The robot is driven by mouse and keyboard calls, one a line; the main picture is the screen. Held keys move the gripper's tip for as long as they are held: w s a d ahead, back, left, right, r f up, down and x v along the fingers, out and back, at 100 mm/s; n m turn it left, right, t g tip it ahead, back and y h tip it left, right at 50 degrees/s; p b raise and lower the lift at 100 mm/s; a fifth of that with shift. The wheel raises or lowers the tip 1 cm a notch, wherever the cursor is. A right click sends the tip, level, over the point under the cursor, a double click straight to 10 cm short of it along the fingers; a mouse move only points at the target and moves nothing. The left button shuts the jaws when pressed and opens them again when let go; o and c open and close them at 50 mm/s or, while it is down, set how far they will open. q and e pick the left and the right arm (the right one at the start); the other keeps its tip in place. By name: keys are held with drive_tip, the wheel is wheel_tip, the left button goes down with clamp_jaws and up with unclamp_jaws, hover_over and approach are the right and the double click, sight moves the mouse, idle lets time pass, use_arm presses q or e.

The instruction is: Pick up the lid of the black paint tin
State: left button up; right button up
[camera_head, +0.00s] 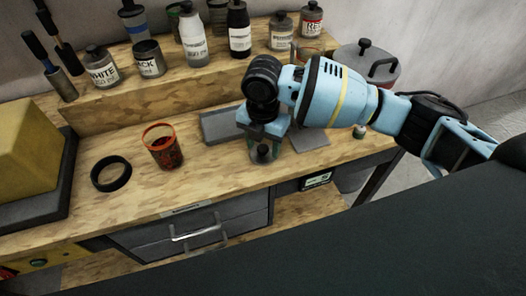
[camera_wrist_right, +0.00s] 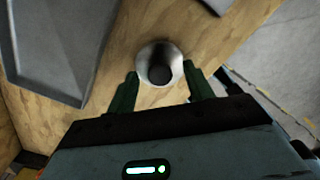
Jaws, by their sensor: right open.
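The lid (camera_head: 263,153) is a small grey disc with a dark round knob. It lies on the wooden bench top near the front edge. In the right wrist view the lid (camera_wrist_right: 145,55) is seen from above, with its dark knob in the middle. My right gripper (camera_head: 262,143) points down over it. In the wrist view the open green fingers (camera_wrist_right: 161,72) stand one on each side of the knob, with nothing gripped. The black paint tin (camera_head: 149,60), labelled "ACK" in what shows, stands on the raised shelf without a lid. My left gripper is not in view.
A grey tray (camera_head: 216,126) lies just left of my gripper. An orange-rimmed cup (camera_head: 164,152) and a black ring (camera_head: 111,174) stand further left. Tins and bottles line the shelf, including the white tin (camera_head: 101,70). A lidded grey pot (camera_head: 366,68) stands behind my right arm.

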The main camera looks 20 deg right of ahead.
sight(262, 147)
clamp_jaws()
idle(0.3)
drive_tip(key=shift+r, duration=0.1)
drive_tip(key=shift+r, duration=0.45)
wheel_tip(262, 147, up, 2)
drive_tip(key=shift+r, duration=0.1)
drive_tip(key=shift+s+d+r, duration=0.2)
drive_tip(key=shift+s+d, duration=0.15)
drive_tip(key=shift+s, duration=0.15)
drive_tip(key=s+d+r, duration=0.1)
drive_tip(key=s+d, duration=0.8)
drive_tip(key=s, duration=0.3)
drive_tip(key=shift+r, duration=0.15)
drive_tip(key=shift+w, duration=0.1)
